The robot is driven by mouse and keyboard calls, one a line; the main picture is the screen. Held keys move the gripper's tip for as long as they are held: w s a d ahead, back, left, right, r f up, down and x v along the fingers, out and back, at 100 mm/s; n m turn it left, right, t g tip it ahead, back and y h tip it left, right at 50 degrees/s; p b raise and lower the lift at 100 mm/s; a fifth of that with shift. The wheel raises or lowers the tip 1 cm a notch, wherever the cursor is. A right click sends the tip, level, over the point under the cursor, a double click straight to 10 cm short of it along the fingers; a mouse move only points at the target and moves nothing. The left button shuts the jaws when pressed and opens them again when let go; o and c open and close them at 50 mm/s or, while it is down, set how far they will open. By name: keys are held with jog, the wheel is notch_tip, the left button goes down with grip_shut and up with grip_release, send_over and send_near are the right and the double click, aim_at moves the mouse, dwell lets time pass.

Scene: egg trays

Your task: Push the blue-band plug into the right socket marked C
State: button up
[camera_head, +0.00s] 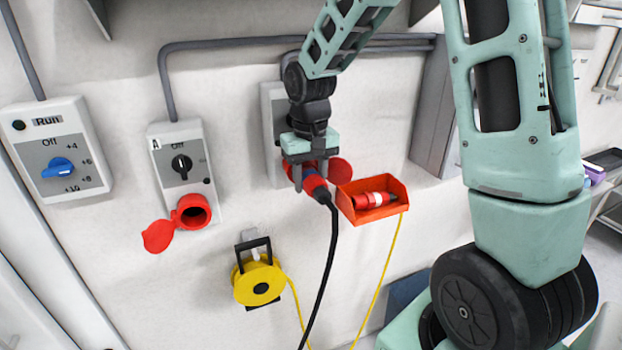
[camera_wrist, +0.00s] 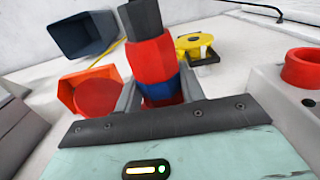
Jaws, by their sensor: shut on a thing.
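The blue-band plug is red with a black cable; it shows in the head view (camera_head: 314,184) and the wrist view (camera_wrist: 151,58), where its blue band sits between my fingers. My gripper (camera_head: 306,172) is shut on it, in front of the right wall box (camera_head: 270,108). That box is mostly hidden behind my gripper, so its letter and socket mouth cannot be read. A round red lid (camera_head: 341,170) sticks out to the right of the plug. Whether the plug's front is inside the socket or just before it cannot be told.
An orange tray (camera_head: 381,214) holding another red plug (camera_head: 372,199) is close on the right. Box A (camera_head: 158,137) with an open red socket (camera_head: 192,211) is on the left. A yellow cable reel (camera_head: 259,284) hangs below. The black cable (camera_head: 331,250) hangs down freely.

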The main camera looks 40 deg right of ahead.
jog(key=shift+w+d, duration=0.15)
jog(key=shift+w, duration=0.35)
jog(key=o, duration=0.5)
jog(key=o, duration=0.8)
